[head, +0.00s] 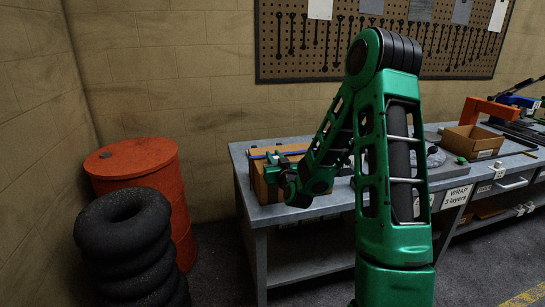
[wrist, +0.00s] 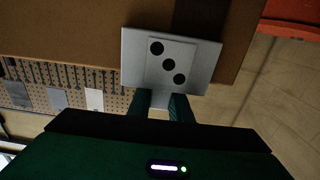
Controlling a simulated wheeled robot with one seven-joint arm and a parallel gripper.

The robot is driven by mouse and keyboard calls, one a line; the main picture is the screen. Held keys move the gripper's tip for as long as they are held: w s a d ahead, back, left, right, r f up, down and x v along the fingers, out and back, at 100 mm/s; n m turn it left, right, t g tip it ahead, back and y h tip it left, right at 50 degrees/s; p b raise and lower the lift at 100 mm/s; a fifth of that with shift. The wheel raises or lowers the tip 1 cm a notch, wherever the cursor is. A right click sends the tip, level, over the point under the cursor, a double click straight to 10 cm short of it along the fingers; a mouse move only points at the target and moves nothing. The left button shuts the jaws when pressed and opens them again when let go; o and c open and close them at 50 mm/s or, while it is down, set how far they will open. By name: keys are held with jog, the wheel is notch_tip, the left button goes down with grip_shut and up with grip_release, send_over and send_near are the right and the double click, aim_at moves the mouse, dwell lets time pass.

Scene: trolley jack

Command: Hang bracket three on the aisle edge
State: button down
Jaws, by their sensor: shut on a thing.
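A pale grey bracket (wrist: 208,50) marked with three black dots fills the upper middle of the wrist view. My gripper (wrist: 161,106) is shut on its lower edge in that view. In the head view my gripper (head: 273,168) is at the left end of the grey workbench (head: 320,212), beside a brown box-like block (head: 262,187). The bracket cannot be made out there. In the wrist view the bracket lies in front of a brown surface (wrist: 70,30). I cannot tell whether they touch, or which edge is the aisle edge.
A red drum (head: 165,175) and stacked black tyres (head: 125,235) stand left of the bench. A pegboard (head: 300,45) with tools hangs behind it. An open cardboard box (head: 470,142) and an orange tool (head: 488,108) are farther right. Floor shows between tyres and bench.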

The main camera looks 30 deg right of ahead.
dwell(0.4)
jog(key=c, duration=1.5)
grip_release()
jog(key=shift+c, duration=0.2)
jog(key=shift+f, duration=0.1)
